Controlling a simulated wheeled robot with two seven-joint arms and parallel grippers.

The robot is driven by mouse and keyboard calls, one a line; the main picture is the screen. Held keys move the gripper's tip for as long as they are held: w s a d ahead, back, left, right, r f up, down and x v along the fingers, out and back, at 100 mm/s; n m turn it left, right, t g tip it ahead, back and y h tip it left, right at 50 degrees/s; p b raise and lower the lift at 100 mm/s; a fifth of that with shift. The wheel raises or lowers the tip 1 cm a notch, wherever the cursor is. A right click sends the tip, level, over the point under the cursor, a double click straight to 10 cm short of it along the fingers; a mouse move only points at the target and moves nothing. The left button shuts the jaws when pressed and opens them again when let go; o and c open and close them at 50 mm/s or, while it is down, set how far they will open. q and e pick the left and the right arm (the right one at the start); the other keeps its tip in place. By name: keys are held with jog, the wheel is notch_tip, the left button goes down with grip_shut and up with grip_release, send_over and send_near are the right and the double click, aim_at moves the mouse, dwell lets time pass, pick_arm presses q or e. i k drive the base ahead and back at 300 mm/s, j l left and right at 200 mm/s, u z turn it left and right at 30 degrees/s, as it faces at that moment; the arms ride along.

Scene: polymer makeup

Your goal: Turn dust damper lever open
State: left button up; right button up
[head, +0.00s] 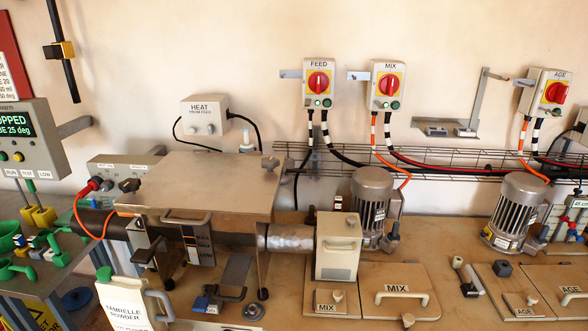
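No part labelled as a dust damper can be read in the head view. A black pipe (64,78) hangs slanting from the top edge at the upper left. A small yellow-and-black block (59,50) sits on it and sticks out to the left; I cannot tell whether this is the damper lever or which way it is set. Green-handled parts (20,270) lie on a grey bench at the lower left, their function unclear. Neither my left nor my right gripper is in view.
A wooden bench holds a metal-topped machine (200,190), a small bin (338,246) and motors (372,202). FEED (319,84) and MIX (386,86) switch boxes hang on the wall. A display panel (27,140) stands at left.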

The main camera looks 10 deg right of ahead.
aim_at(300, 171)
jog(key=z, duration=0.45)
jog(key=l+z, duration=0.2)
jog(key=z, duration=0.2)
jog(key=l+z, duration=0.2)
jog(key=z, duration=0.15)
jog(key=l+z, duration=0.25)
jog(key=z, duration=0.15)
